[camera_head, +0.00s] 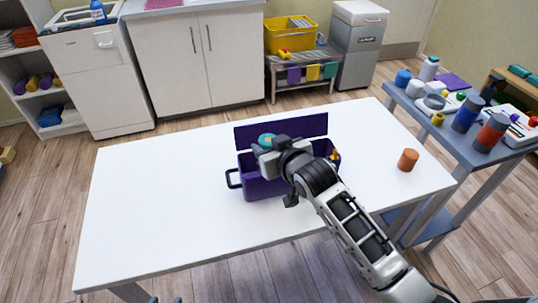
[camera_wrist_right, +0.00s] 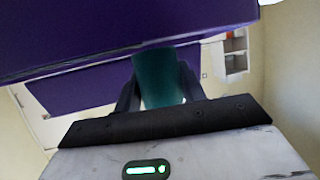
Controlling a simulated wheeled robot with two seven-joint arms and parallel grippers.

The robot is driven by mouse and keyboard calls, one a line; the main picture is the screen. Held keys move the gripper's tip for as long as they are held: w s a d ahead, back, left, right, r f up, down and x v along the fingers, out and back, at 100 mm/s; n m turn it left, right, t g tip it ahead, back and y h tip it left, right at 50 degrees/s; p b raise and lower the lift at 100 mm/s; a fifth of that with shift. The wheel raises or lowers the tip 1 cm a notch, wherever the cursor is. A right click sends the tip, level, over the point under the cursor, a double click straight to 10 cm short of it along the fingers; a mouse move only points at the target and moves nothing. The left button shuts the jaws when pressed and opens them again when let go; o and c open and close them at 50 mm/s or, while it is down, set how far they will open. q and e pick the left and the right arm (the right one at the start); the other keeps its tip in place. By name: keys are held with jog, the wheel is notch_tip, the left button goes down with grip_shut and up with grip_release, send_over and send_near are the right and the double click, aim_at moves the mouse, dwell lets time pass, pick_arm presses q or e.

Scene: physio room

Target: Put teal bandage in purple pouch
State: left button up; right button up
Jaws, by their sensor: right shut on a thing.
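The purple pouch (camera_head: 262,188) stands on the white table with its lid (camera_head: 300,128) raised at the back. My right gripper (camera_head: 265,147) is over the pouch's left part and is shut on the teal bandage (camera_head: 266,138). The right wrist view shows the teal bandage (camera_wrist_right: 160,78) between the two dark fingers, with the purple pouch (camera_wrist_right: 110,35) close by. I cannot tell whether the bandage touches the pouch. The arm hides much of the pouch's inside.
An orange cylinder (camera_head: 408,160) stands on the table (camera_head: 150,200), right of the pouch. A small yellow-orange item (camera_head: 335,155) shows at the pouch's right end. A grey side table (camera_head: 455,145) with bottles stands at right. The table's left half is clear.

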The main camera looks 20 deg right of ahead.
jog(key=shift+s+f, duration=0.1)
jog(key=shift+f, duration=1.35)
